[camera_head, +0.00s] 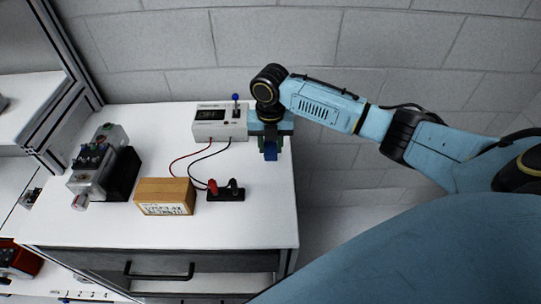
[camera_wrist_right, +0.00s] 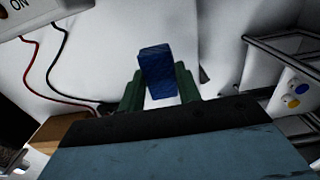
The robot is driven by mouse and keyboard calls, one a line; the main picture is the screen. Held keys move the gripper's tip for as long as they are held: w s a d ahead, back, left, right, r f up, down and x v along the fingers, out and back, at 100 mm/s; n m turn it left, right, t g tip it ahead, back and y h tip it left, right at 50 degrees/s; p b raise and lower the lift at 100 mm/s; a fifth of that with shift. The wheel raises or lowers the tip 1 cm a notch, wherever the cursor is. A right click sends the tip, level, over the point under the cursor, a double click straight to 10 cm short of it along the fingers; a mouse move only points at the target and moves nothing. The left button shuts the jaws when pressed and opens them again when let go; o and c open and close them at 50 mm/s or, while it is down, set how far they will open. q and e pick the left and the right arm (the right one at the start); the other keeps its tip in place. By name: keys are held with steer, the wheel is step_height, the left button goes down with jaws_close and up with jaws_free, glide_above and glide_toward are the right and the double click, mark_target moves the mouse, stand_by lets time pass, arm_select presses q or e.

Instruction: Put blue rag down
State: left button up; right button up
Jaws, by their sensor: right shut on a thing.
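The blue rag (camera_head: 270,153) hangs below my right gripper (camera_head: 269,143) at the right edge of the white table (camera_head: 245,228). In the right wrist view the blue rag (camera_wrist_right: 158,74) is between the two green fingers of my right gripper (camera_wrist_right: 158,88), which are shut on it. I cannot tell from these views whether the rag touches the table. My left gripper is not in view.
A white meter box (camera_head: 220,125) with red and black wires stands just left of my right gripper. The table's front right is clear.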

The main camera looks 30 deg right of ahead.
mark_target(270, 165)
steer(key=shift+f, duration=2.45)
steer(key=shift+f, duration=0.1)
steer(key=o, duration=0.9)
steer(key=shift+f, duration=0.1)
step_height(270, 165, up, 12)
steer(key=shift+r, duration=0.2)
